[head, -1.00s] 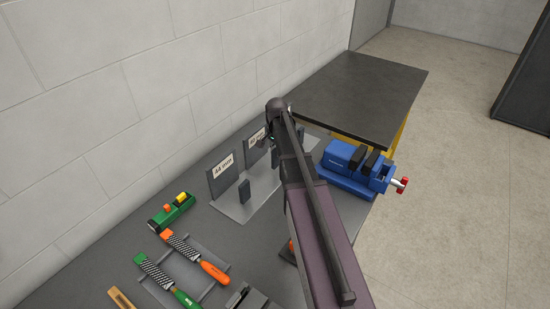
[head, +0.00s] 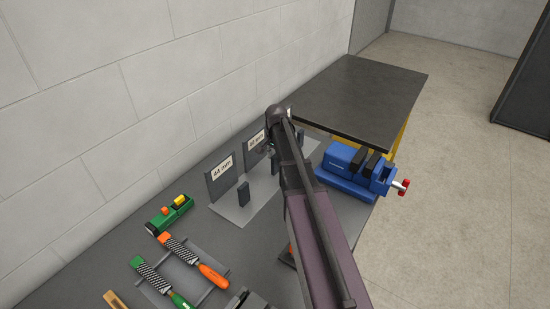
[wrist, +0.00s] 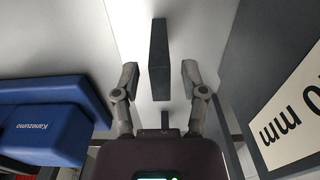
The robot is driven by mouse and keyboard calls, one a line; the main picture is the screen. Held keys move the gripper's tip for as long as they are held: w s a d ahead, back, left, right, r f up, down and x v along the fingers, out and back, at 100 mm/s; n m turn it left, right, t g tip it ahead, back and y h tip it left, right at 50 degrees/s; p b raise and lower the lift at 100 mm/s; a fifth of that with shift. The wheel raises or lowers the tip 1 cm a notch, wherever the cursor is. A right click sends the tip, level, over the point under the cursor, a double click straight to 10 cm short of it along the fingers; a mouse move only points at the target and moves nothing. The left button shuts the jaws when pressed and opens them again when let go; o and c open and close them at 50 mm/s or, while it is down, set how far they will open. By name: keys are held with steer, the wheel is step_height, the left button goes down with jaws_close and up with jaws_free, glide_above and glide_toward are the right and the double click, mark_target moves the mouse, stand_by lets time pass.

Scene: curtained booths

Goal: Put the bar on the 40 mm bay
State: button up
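In the wrist view my gripper (wrist: 160,78) is open, with its two fingers spread apart. A dark, narrow block (wrist: 158,45) stands between them, with a gap to each finger. I cannot tell for sure whether it is the bar or a post of the bay. A sign ending in "0 mm" (wrist: 290,120), apparently the 40 mm bay's, is close by on the right. In the head view that bay's sign (head: 256,140) stands behind my arm's tip, its text hard to read. My arm hides most of the gripper there.
The 44 mm sign (head: 222,168) stands nearer, with a dark upright block (head: 243,193) in front. A blue vise (head: 350,171) is right of my arm. Files (head: 192,260) and a green tool (head: 169,213) lie in front. A dark table (head: 360,95) beyond is bare.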

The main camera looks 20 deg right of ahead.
steer(key=shift+r, duration=0.15)
step_height(320, 180, up, 12)
steer(key=p, duration=1.2)
stand_by(0.4)
steer(key=shift+s, duration=0.1)
stand_by(0.5)
steer(key=s+a+n, duration=0.5)
steer(key=s+a, duration=0.2)
steer(key=s, duration=0.3)
steer(key=s+a+n, duration=0.6)
steer(key=s+a, duration=0.2)
steer(key=s, duration=0.3)
steer(key=shift+a, duration=0.1)
step_height(320, 180, down, 8)
steer(key=b, duration=0.7)
steer(key=shift+b, duration=0.3)
